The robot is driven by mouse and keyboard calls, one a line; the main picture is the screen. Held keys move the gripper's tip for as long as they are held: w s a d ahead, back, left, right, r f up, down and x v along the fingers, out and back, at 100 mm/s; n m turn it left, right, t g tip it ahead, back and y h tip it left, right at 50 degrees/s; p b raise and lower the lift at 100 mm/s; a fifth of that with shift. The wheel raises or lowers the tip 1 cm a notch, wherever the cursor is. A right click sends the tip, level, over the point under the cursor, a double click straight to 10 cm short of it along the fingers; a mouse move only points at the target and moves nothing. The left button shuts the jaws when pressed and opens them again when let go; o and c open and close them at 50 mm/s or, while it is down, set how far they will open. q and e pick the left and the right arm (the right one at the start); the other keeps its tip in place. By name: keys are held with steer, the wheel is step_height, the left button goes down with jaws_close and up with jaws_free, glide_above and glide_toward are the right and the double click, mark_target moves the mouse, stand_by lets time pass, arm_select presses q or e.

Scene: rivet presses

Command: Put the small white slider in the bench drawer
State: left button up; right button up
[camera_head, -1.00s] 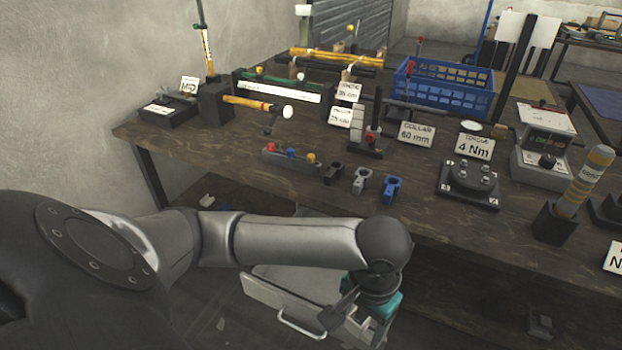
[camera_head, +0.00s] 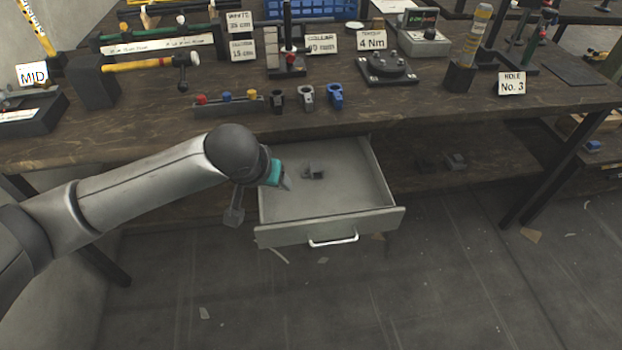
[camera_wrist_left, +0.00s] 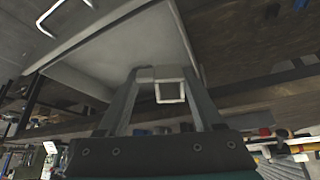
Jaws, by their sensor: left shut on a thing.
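My left gripper (camera_head: 287,183) is over the left part of the open bench drawer (camera_head: 385,215), pointing right. In the left wrist view it (camera_wrist_left: 165,80) is shut on the small white slider (camera_wrist_left: 170,90), a pale block with a square opening facing the camera. The pale drawer floor shows behind it in that view. In the head view a small grey piece (camera_head: 315,172) shows against the drawer floor just right of my fingers; I cannot tell whether it is the held slider or a separate part. My right gripper is not in view.
The drawer's handle (camera_head: 333,240) faces front. On the bench above stand black (camera_head: 278,98), pale (camera_head: 307,96) and blue (camera_head: 336,96) collars beside a rail (camera_head: 228,106) with coloured knobs. A lower shelf (camera_head: 440,170) lies right of the drawer. Most of the drawer floor is clear.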

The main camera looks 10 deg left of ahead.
arm_select(q)
steer(key=w+r+m+t+h+b, duration=0.3)
steer(key=w+r+m+t+h, duration=0.25)
steer(key=r+m+h, duration=0.55)
steer(key=n+h+b, duration=0.2)
steer(key=h+b, duration=0.1)
steer(key=b, duration=0.2)
glide_above(284, 203)
step_height(284, 203, down, 7)
steer(key=shift+g, duration=0.25)
step_height(284, 203, down, 11)
steer(key=b, duration=0.5)
steer(key=shift+r, duration=0.2)
steer(key=shift+f, duration=0.25)
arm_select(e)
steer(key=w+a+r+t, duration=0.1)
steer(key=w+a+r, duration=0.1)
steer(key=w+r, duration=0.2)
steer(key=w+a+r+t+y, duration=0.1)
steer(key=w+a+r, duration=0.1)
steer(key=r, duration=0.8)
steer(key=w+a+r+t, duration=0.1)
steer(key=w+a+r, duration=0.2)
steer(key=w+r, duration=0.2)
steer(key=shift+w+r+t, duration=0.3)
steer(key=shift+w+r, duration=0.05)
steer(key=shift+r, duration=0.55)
